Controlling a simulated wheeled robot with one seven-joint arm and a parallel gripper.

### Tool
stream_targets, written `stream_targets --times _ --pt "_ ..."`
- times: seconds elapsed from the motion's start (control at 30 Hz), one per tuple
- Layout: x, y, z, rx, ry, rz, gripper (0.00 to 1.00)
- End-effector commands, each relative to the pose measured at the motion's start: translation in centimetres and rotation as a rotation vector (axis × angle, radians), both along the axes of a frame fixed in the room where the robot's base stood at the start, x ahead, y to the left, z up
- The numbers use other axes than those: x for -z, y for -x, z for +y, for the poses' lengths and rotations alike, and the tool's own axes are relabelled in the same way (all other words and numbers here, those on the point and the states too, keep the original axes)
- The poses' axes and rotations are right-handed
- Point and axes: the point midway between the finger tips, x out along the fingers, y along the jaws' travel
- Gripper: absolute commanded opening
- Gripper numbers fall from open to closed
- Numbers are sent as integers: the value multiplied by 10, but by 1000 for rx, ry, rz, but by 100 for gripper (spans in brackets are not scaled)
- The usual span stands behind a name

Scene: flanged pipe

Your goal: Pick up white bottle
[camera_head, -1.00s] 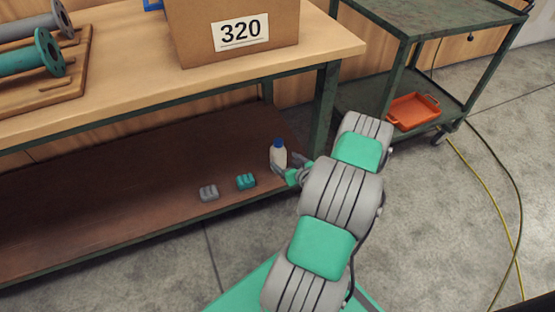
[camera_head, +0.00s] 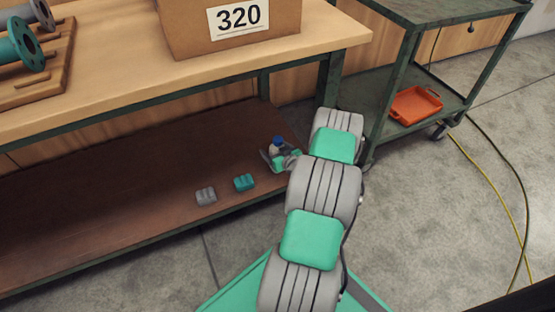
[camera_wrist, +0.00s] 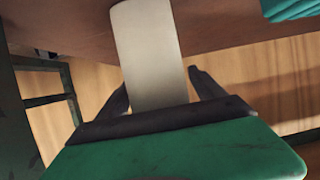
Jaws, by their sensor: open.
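The white bottle (camera_head: 274,150) with a blue cap stands on the brown lower shelf (camera_head: 130,185) of the workbench, near its right end. My gripper (camera_head: 272,156) is at the bottle, and its parts hide most of the bottle's lower body in the head view. In the wrist view the pale bottle (camera_wrist: 150,55) lies between the two dark fingers of my gripper (camera_wrist: 160,88). The fingers are open, one on each side of it. Whether either finger touches it, I cannot tell.
A green bench leg (camera_head: 329,85) stands close behind my arm. A cart with an orange tray (camera_head: 415,105) is at the right.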

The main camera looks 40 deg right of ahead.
Motion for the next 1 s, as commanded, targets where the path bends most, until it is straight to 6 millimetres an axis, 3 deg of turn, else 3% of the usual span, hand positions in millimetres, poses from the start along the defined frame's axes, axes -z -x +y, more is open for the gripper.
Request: stream_targets --times 0.2,1.0 --pt "-1 -1 0 -1 0 0 77" --pt "-1 -1 1 -2 -1 0 11"
